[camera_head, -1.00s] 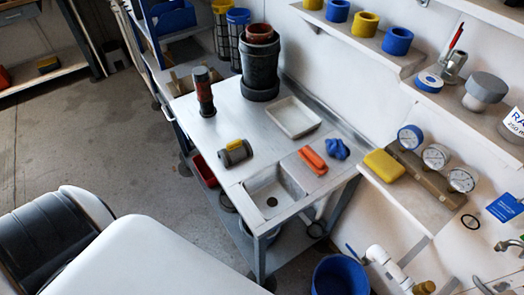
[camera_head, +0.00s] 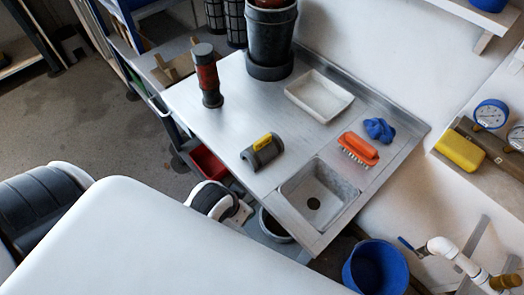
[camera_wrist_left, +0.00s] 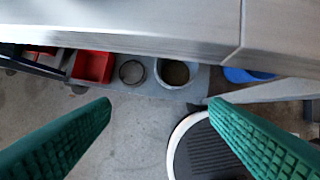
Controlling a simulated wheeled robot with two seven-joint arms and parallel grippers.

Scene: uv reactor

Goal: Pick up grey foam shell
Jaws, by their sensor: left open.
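The grey foam shell (camera_head: 262,154) is a small dark grey half-round piece with a yellow tab on top. It lies on the metal sink table (camera_head: 215,125), near its left front edge, left of the sink basin. In the left wrist view my left gripper (camera_wrist_left: 160,106) is open and empty, its green ribbed fingers wide apart. It points at the floor and lower shelf beside the table's edge. The shell does not show in that view. In the head view the left gripper's fingers are hidden. My right gripper is not in view.
A red-and-black cylinder (camera_head: 207,76), a large dark pot (camera_head: 268,45), a white tray (camera_head: 319,96), an orange brush (camera_head: 358,149) and a blue cloth (camera_head: 379,130) stand or lie around the shell. The sink basin (camera_head: 318,192) is right of it. A blue bucket (camera_head: 376,268) stands below.

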